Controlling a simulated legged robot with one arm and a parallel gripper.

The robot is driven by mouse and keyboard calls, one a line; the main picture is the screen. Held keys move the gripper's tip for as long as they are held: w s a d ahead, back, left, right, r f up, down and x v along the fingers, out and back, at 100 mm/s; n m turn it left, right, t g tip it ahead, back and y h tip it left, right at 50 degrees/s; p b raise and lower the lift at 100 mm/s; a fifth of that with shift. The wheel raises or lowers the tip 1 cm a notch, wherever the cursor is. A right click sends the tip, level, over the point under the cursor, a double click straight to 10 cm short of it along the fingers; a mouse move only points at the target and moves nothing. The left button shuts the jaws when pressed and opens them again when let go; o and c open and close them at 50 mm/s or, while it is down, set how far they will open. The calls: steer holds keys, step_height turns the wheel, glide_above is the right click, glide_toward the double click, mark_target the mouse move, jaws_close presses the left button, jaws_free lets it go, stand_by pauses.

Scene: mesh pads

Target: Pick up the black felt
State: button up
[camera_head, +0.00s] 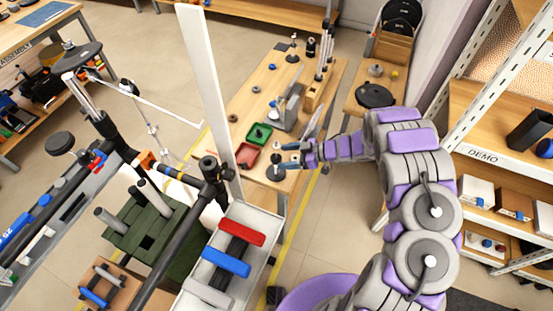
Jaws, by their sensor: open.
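My gripper (281,158) is at the end of my purple and grey arm, which reaches in from the right. Its two fingers are apart and point left over the right edge of the wooden workbench (254,103). A small dark round piece (274,173) is at the lower finger, near the bench edge. I cannot tell whether they touch. A larger flat black disc (375,95) lies on the narrow wooden table behind my arm, well apart from my gripper. I cannot tell for sure which dark piece is the black felt.
A red tray (246,156) and a green tray (258,135) sit left of my gripper. A grey bracket (288,107) stands behind them. A tall white post (209,90) rises left of the bench. A shelf marked DEMO (483,154) stands at the right.

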mark_target(277, 157)
steer(key=shift+x, duration=1.55)
steer(key=shift+d, duration=0.15)
steer(key=c, duration=1.1)
steer(key=shift+r, duration=0.15)
